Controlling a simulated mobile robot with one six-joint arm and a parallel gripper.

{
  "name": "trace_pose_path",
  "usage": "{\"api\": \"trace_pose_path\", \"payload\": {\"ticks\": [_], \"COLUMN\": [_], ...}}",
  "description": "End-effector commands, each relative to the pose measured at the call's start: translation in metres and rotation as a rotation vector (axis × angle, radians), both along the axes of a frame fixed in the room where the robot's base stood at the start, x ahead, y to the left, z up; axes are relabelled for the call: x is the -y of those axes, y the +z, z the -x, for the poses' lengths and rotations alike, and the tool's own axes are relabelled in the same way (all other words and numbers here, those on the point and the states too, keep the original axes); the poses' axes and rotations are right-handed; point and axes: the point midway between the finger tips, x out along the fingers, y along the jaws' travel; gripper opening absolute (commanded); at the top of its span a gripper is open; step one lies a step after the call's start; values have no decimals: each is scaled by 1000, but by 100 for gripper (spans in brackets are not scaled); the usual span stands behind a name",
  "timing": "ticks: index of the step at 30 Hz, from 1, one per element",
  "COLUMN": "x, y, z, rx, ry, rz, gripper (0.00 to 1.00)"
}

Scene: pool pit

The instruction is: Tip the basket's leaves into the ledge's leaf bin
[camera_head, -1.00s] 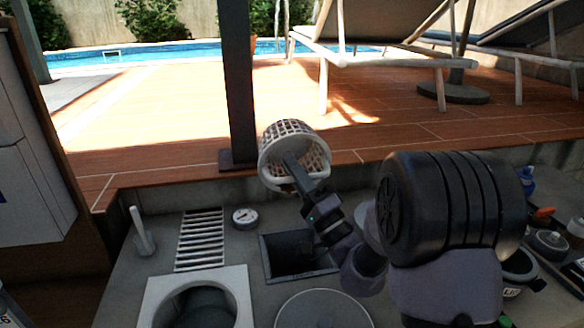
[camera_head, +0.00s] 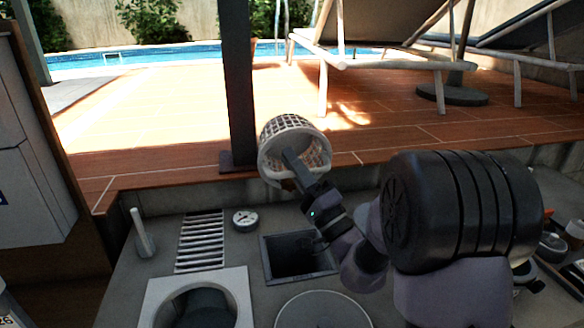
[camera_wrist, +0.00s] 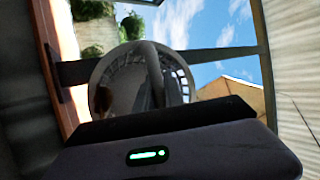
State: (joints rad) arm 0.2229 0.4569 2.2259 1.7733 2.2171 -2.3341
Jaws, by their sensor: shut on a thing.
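The white mesh basket (camera_head: 310,150) is held up and tilted by my gripper (camera_head: 296,170), above the back edge of the pit. Its open mouth faces toward the near side and down. Something brown shows at its lower rim in the head view; whether it is leaves I cannot tell. In the wrist view the basket (camera_wrist: 178,80) fills the middle, with a brown thing at its left side. My gripper is shut on the basket, likely at its handle; the fingertips are partly hidden. The dark square leaf bin opening (camera_head: 298,262) lies in the ledge below the basket.
A slotted grate (camera_head: 200,240), a gauge (camera_head: 245,219) and an upright white peg (camera_head: 142,235) stand left of the bin. A round lid (camera_head: 322,312) and a square-framed opening (camera_head: 243,285) are in front. A dark post (camera_head: 238,80) rises behind the basket.

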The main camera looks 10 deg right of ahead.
Motion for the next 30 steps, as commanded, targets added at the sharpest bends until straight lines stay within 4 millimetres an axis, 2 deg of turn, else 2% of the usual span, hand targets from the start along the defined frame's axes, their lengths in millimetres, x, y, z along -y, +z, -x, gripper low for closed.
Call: {"api": "trace_pose_path", "payload": {"ticks": [1,2,9,13,18,26,30], "x": [0,0,0,0,0,0,0], "y": [-20,-21,-17,17,-21,-17,-6], "z": [-1,-1,0,0,-1,0,-1], "rx": [-8,-6,-1,2,-8,-2,-35], "ry": [1,1,0,0,1,0,0], "rz": [-2,-1,0,2,-2,0,0], "gripper": [0,0,0,0,0,0,0]}}
